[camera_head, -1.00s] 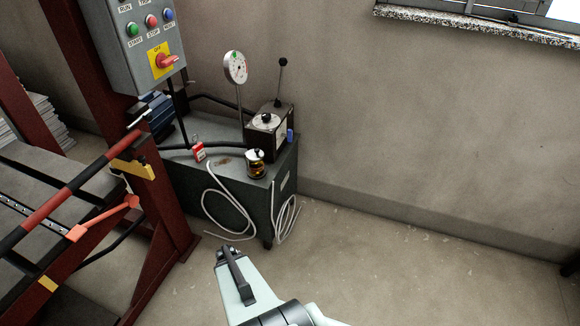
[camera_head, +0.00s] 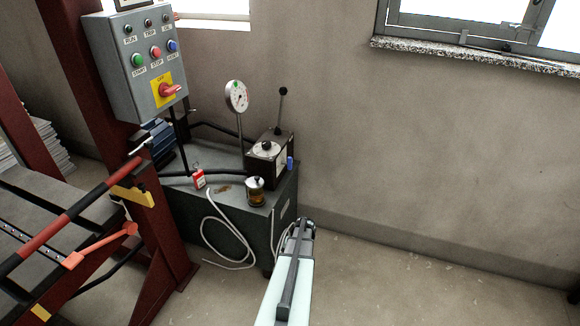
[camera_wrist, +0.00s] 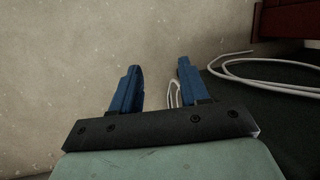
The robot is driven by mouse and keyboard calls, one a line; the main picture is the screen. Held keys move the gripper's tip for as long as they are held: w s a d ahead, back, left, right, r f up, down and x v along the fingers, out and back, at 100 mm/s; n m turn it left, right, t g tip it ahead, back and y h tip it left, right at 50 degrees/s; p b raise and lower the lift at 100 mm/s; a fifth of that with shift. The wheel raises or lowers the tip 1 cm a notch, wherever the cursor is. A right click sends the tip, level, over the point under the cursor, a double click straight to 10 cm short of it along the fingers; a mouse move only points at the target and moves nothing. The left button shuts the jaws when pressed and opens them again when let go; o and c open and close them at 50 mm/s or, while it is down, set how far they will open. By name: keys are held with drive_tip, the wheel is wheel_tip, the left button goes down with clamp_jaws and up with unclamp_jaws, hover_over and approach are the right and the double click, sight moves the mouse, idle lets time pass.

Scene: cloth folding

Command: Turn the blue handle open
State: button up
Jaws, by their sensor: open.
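The blue handle (camera_head: 290,162) is a small upright blue piece on the right side of the dark box (camera_head: 268,150) on top of the cabinet, in the head view. My gripper is at the end of the pale arm, below and a little right of the handle in the head view. The wrist view shows my gripper (camera_wrist: 160,68) with two blue fingers apart and nothing between their tips. Its fingers face the floor and a white hose beside the cabinet. The handle does not show clearly in the wrist view.
A looped white hose (camera_head: 222,235) hangs in front. A red frame and grey control box (camera_head: 135,65) stand left.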

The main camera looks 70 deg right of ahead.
drive_tip(key=s+d+r+m+t+h, duration=0.1)
drive_tip(key=s+d+r+m+t, duration=0.15)
drive_tip(key=d, duration=0.55)
drive_tip(key=s+d+r+m+t, duration=0.1)
drive_tip(key=s+d+m, duration=0.15)
drive_tip(key=d, duration=0.55)
drive_tip(key=m+t+h, duration=0.2)
drive_tip(key=m+t, duration=1)
drive_tip(key=m, duration=0.2)
approach(290, 169)
drive_tip(key=w+r, duration=0.1)
drive_tip(key=w, duration=0.6)
drive_tip(key=w+d+r, duration=0.1)
drive_tip(key=w, duration=0.2)
drive_tip(key=shift+w+r, duration=0.15)
drive_tip(key=shift+r, duration=0.15)
clamp_jaws()
